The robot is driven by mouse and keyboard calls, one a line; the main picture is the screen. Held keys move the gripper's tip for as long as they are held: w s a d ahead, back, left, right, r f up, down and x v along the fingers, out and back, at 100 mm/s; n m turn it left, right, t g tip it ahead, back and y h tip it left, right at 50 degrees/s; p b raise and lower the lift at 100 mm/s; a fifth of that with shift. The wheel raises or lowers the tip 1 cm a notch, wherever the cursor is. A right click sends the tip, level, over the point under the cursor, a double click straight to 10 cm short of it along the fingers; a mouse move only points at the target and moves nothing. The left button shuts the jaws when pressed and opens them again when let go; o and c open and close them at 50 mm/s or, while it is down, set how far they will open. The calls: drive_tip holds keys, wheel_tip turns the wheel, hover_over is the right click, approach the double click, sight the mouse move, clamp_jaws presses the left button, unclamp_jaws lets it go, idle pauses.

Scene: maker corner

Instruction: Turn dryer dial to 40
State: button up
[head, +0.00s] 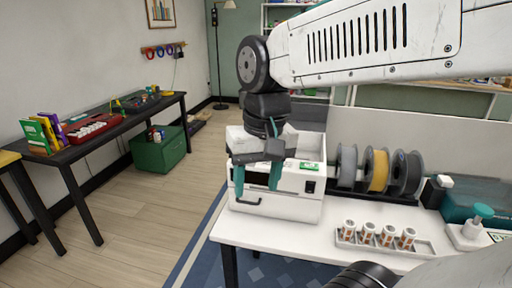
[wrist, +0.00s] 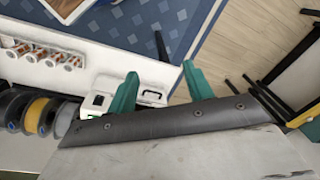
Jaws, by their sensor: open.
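The dryer (head: 290,208) is a white box on the white table, with a dark handle at its front left. A small dark panel (head: 310,187) sits at its front right, under a green label (head: 309,166). I cannot make out a dial or its setting. My gripper (head: 257,180) has two green fingers, apart and empty, pointing down in front of the dryer's upper front and hiding part of it. In the wrist view, my gripper (wrist: 159,76) spreads its fingers across part of the white dryer (wrist: 153,86), with the handle showing between them.
Grey and yellow filament spools (head: 376,171) stand right of the dryer. A black bench (head: 110,128) stands at the left. Open floor lies between.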

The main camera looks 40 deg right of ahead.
drive_tip(key=w+d+m+y, duration=0.1)
drive_tip(key=w+d+m, duration=0.35)
drive_tip(key=w, duration=0.35)
drive_tip(key=w+d+f+m+y, duration=0.1)
drive_tip(key=w+d+m, duration=0.35)
drive_tip(key=w, duration=0.25)
drive_tip(key=w+d+m+y, duration=0.1)
drive_tip(key=w+d+m, duration=0.35)
drive_tip(key=w, duration=0.35)
drive_tip(key=w+d+f+m, duration=0.5)
drive_tip(key=w+d, duration=0.1)
drive_tip(key=d, duration=0.2)
drive_tip(key=shift+n+y, duration=0.25)
drive_tip(key=shift+y, duration=0.15)
drive_tip(key=x, duration=0.7)
drive_tip(key=shift+s, duration=0.1)
drive_tip(key=c, duration=1)
